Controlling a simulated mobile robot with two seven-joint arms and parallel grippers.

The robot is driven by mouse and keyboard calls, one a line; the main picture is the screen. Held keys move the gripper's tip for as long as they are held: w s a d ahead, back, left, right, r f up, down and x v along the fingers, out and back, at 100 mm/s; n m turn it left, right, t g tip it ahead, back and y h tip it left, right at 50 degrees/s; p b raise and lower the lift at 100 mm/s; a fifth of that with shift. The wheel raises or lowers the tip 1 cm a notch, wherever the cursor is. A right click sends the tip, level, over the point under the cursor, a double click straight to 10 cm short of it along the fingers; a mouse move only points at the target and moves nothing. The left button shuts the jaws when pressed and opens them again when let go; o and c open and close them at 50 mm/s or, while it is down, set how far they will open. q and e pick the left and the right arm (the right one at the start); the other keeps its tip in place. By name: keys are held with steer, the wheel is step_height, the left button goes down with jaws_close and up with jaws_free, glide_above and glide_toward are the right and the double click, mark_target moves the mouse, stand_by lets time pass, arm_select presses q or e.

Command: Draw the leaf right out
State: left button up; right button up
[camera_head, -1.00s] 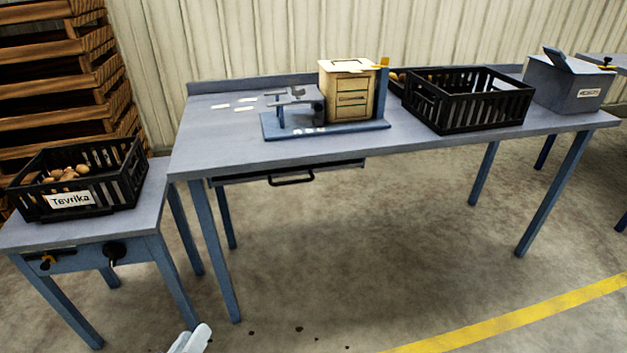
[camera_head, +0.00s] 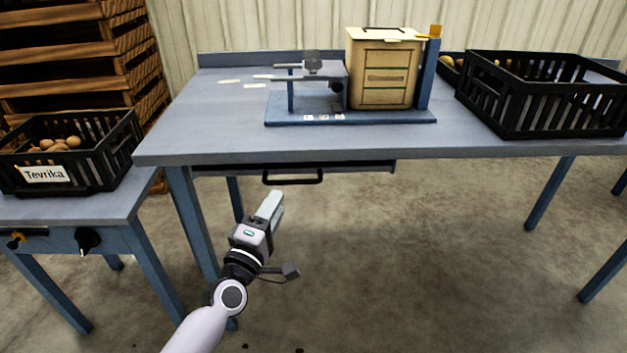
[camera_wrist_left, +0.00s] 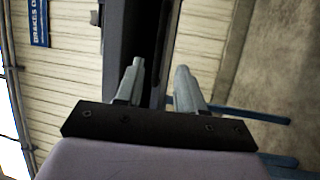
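The leaf (camera_head: 348,168) is a thin dark-edged board slid in under the front of the blue-grey table. Its black bar handle (camera_head: 292,178) hangs at its front edge. My left gripper (camera_head: 270,202) is in front of the table, a little below and left of the handle, and looks apart from it. In the left wrist view its two fingers (camera_wrist_left: 160,66) stand apart with nothing held between them. A dark edge runs beyond the fingers there; I cannot tell which part it is. My right gripper is not in view.
The table (camera_head: 210,135) bears a wooden box (camera_head: 385,95) on a blue stand and a black crate (camera_head: 540,110). A lower side table at left holds a crate labelled Tevrika (camera_head: 90,165) with potatoes. The floor in front is clear.

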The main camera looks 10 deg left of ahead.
mark_target(289, 182)
arm_select(q)
steer(key=shift+w+d+r+b, duration=0.15)
steer(key=shift+w+r+b, duration=0.1)
steer(key=shift+w, duration=1)
steer(key=shift+w+d+r+b, duration=0.1)
steer(key=shift+w+d+r, duration=0.1)
steer(key=shift+w, duration=1.05)
steer(key=shift+w+d+r+b, duration=0.15)
steer(key=shift+w+r+b, duration=0.1)
steer(key=shift+w, duration=1)
jaws_close()
